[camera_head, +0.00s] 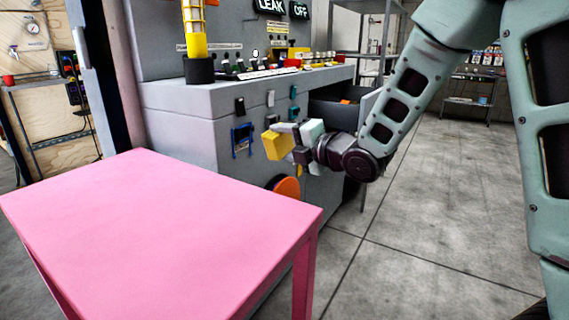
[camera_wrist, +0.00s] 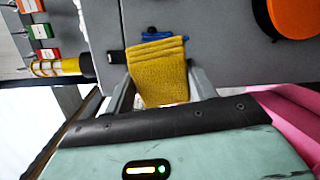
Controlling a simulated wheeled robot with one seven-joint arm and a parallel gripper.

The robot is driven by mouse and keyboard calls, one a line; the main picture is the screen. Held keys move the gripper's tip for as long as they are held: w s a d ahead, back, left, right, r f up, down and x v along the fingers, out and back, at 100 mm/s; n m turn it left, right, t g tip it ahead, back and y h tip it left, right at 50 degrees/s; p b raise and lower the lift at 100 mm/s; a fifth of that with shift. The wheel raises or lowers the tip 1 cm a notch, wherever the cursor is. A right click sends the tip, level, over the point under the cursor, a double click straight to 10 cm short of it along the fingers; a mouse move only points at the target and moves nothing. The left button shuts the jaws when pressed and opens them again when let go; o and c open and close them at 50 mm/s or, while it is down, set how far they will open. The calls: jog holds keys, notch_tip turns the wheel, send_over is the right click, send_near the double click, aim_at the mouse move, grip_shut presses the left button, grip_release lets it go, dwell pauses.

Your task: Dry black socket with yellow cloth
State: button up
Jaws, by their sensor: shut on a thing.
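The yellow cloth (camera_head: 274,146) is held in my gripper (camera_head: 297,146), in front of the grey bench's front panel. In the wrist view the folded yellow cloth (camera_wrist: 158,75) hangs between both fingers of my gripper (camera_wrist: 160,88), which is shut on it. A black socket (camera_head: 199,70) stands on the bench top at the left, with a yellow cylinder (camera_head: 194,32) upright in it. The socket (camera_wrist: 88,67) also shows at the left of the wrist view. The cloth is apart from the socket, below it and to its right in the head view.
The grey bench (camera_head: 185,105) carries several small fittings along its top. Its panel has a blue holder (camera_head: 242,140), a black hook (camera_head: 240,106) and an orange disc (camera_head: 287,187). A dark drawer (camera_head: 335,112) is open at right. A pink table (camera_head: 160,220) fills the left foreground.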

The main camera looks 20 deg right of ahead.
jog(key=shift+a, duration=0.2)
jog(key=shift+w+a+r, duration=0.15)
jog(key=shift+w, duration=0.05)
jog(key=shift+s+a+r+p+x, duration=0.1)
jog(key=shift+a+r+p+x, duration=0.2)
jog(key=shift+x, duration=0.85)
jog(key=shift+s+a+p+x, duration=0.1)
jog(key=shift+p+x, duration=0.25)
jog(key=shift+x, duration=0.8)
jog(key=shift+a+r+p+x, duration=0.2)
jog(key=shift+p+x, duration=0.15)
jog(key=shift+x, duration=0.8)
jog(key=shift+w+a+f, duration=0.15)
dwell(0.6)
jog(key=shift+w+d+f+b+v, duration=0.1)
jog(key=shift+d+f+b+v, duration=0.25)
jog(key=shift+v, duration=1.1)
jog(key=shift+w+d+b+v, duration=0.15)
jog(key=shift+b+v, duration=0.45)
jog(key=shift+v, duration=0.9)
jog(key=shift+w+d+f+b+v, duration=0.1)
jog(key=shift+d+f+b+v, duration=0.25)
jog(key=shift+v, duration=1.1)
jog(key=shift+r, duration=0.15)
